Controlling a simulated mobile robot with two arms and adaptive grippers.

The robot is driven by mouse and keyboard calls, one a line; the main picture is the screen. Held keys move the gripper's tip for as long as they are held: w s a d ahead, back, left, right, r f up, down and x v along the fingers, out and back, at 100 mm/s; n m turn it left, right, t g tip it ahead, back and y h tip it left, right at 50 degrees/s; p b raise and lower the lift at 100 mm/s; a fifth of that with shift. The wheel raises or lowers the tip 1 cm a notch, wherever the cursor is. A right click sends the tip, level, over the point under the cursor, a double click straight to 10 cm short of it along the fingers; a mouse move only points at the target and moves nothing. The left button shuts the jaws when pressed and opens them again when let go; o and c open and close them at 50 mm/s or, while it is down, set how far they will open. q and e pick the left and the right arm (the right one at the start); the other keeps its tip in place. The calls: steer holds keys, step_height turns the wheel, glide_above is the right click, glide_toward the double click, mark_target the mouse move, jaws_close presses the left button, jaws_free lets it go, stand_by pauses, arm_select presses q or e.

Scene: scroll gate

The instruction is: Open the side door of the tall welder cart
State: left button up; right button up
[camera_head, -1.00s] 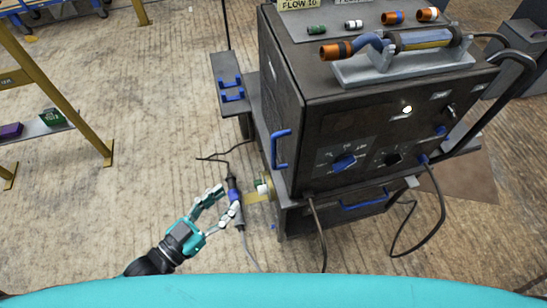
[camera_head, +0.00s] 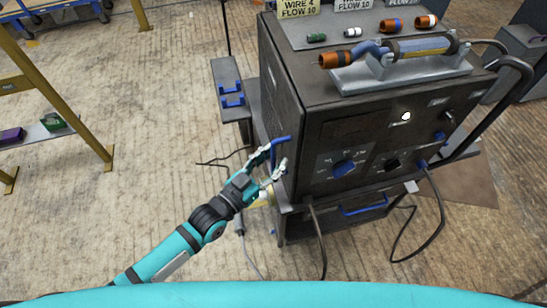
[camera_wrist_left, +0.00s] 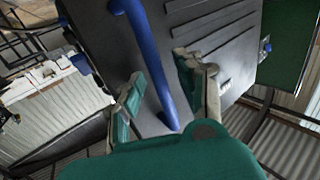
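The dark welder cart (camera_head: 345,120) stands right of centre in the head view. Its left side carries the side door with a blue bar handle (camera_head: 281,139); the door looks flush with the body. My left gripper (camera_head: 272,160) is at the handle, its fingers apart, and partly hides the handle's lower part. In the left wrist view the blue handle (camera_wrist_left: 148,55) runs between the two open fingers (camera_wrist_left: 162,95), with gaps visible on both sides. The louvred door panel (camera_wrist_left: 215,30) lies behind it. My right gripper is not in view.
A blue-hooked side bracket (camera_head: 231,94) sticks out left of the cart. A welding torch (camera_head: 390,50) lies on top. Cables (camera_head: 322,240) hang to the floor. A yellow rack (camera_head: 75,90) stands at the far left, with clear floor (camera_head: 150,120) between.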

arm_select(q)
steer(key=shift+w+d, duration=0.15)
jaws_close()
stand_by(0.6)
